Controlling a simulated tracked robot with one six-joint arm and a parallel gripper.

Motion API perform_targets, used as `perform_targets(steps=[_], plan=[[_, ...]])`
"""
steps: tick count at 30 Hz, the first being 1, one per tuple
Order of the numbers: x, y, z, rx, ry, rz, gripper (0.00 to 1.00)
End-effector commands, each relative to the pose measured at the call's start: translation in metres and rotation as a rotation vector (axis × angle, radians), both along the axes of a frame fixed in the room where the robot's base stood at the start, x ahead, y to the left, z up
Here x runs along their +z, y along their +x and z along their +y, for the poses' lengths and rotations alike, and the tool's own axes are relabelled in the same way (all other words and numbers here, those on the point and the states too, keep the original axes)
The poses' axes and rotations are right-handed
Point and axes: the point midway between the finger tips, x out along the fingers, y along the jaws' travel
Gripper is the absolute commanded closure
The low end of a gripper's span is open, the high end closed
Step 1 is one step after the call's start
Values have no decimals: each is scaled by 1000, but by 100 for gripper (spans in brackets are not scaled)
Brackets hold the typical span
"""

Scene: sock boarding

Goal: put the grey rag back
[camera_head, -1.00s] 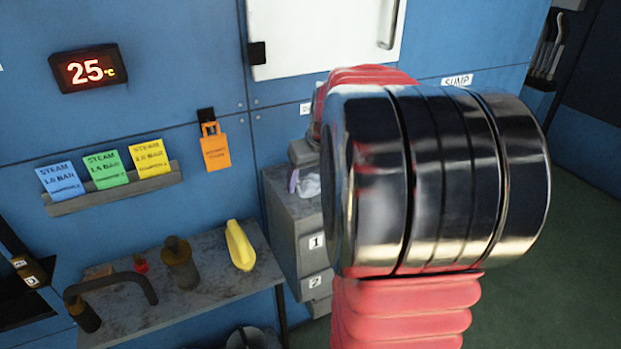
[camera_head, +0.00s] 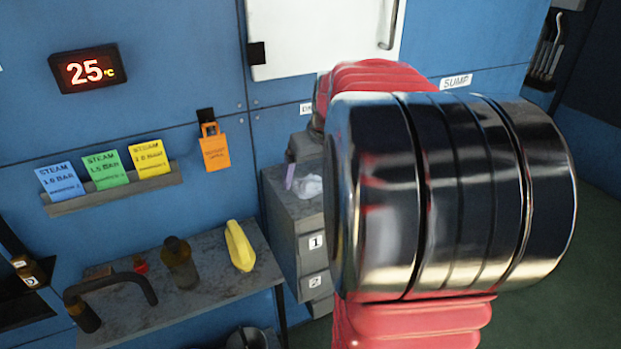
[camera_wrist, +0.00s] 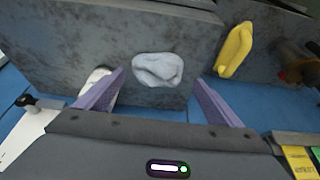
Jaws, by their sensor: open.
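The grey rag (camera_head: 309,186) lies crumpled, pale grey, on top of a grey drawer cabinet (camera_head: 289,202). In the wrist view the rag (camera_wrist: 158,68) lies on the dark grey top, seen between the tips of my two purple fingers. My gripper (camera_wrist: 160,78) is open, its fingers apart on either side of the rag in the picture, with nothing held. I cannot tell how far above the rag it is. In the head view one purple finger (camera_head: 290,176) shows just left of the rag; my arm hides the rest.
A shelf (camera_head: 215,287) on the left holds a yellow cloth-like item (camera_head: 240,246), a dark bottle (camera_head: 180,263) and a bent dark pipe. Colored steam cards (camera_head: 106,169) and an orange tag (camera_head: 215,150) are on the blue wall. A white round thing (camera_wrist: 97,78) is partly behind one finger.

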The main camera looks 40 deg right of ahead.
Motion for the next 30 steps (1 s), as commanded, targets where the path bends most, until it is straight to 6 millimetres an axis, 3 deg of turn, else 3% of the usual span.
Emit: perform_targets(steps=[9,15,30], plan=[[54,-20,5,-1,-4,-3,12],[79,-31,8,-1,-3,-2,12],[88,-35,10,-1,-1,-1,12]])
